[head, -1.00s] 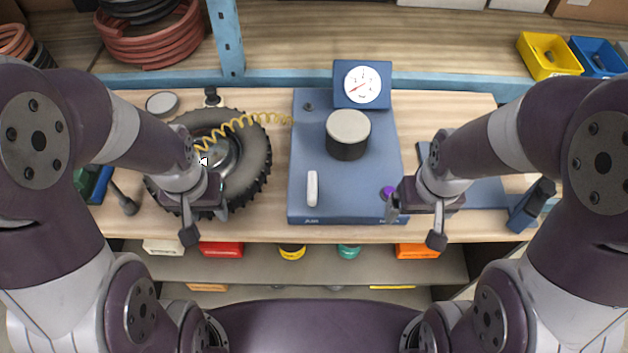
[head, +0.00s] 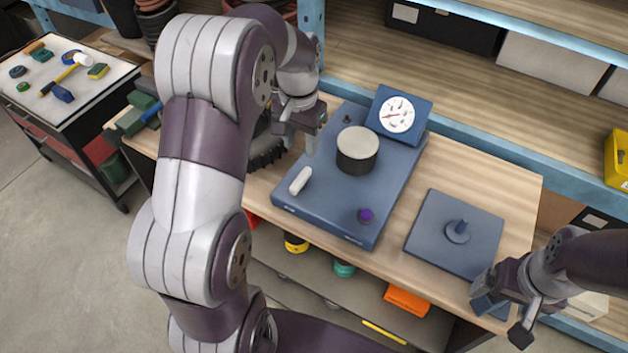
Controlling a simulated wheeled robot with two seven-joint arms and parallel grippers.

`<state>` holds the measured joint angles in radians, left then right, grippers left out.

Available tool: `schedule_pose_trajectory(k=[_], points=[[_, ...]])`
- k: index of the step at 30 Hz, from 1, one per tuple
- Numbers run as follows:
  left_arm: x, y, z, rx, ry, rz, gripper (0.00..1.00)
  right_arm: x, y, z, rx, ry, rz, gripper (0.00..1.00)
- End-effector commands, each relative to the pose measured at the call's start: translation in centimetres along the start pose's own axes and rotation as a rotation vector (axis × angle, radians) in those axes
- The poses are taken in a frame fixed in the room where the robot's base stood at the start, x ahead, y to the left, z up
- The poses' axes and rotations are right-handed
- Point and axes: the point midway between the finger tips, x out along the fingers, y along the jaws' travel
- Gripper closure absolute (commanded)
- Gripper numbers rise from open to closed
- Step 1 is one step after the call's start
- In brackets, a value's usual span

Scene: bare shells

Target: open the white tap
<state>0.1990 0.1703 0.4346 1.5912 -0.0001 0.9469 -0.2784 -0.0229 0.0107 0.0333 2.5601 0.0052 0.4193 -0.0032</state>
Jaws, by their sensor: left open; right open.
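The white tap (head: 300,181) is a short white lever near the front left corner of the blue box (head: 325,215) on the bench. It lies roughly along the box's side edges. My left gripper (head: 310,138) is open and empty, above the left edge of the box, a little behind the tap and apart from it. Part of its jaws is hard to make out against the arm. My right gripper (head: 484,292) is open at the bench's front right, well away from the tap.
The box also carries a dark cylinder with a pale top (head: 357,148), a gauge (head: 398,114) and a purple knob (head: 366,216). A blue plate with a peg (head: 470,222) lies to the right. The tyre (head: 265,150) is mostly hidden behind my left arm. A tool cart (head: 70,85) stands left.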

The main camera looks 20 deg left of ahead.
Motion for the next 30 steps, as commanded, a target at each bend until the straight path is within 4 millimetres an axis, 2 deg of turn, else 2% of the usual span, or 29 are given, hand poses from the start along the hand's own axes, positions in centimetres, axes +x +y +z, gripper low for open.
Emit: schedule_pose_trajectory(k=[2,4,12,18,25,26,27,30], points=[[2.3,0.0,0.1,0.000,-0.003,0.001,0.53,1.2,0.0,0.1,0.000,0.000,0.000,0.10],[3.3,0.0,0.1,-0.001,-0.006,0.001,0.53,-0.1,0.0,0.0,0.000,-0.001,0.000,0.10],[9.6,0.0,0.1,-0.002,-0.002,0.000,0.53,-1.5,0.0,-0.2,0.000,0.000,0.000,0.10],[11.5,0.0,0.0,-0.002,0.002,-0.002,0.53,-1.7,0.0,-0.2,0.000,0.000,0.000,0.10],[11.7,0.0,0.0,-0.002,0.002,-0.002,0.53,-1.6,0.0,-0.2,0.000,0.000,0.000,0.10],[11.7,0.0,0.0,-0.002,0.002,-0.002,0.60,-1.6,0.0,-0.2,0.000,0.000,0.000,0.10],[11.7,0.0,0.0,-0.002,0.002,-0.002,0.73,-1.6,0.0,-0.2,0.000,0.000,0.000,0.10],[11.7,0.0,0.0,-0.002,0.002,-0.001,1.00,-1.6,0.0,-0.2,0.000,0.000,0.000,0.10]])
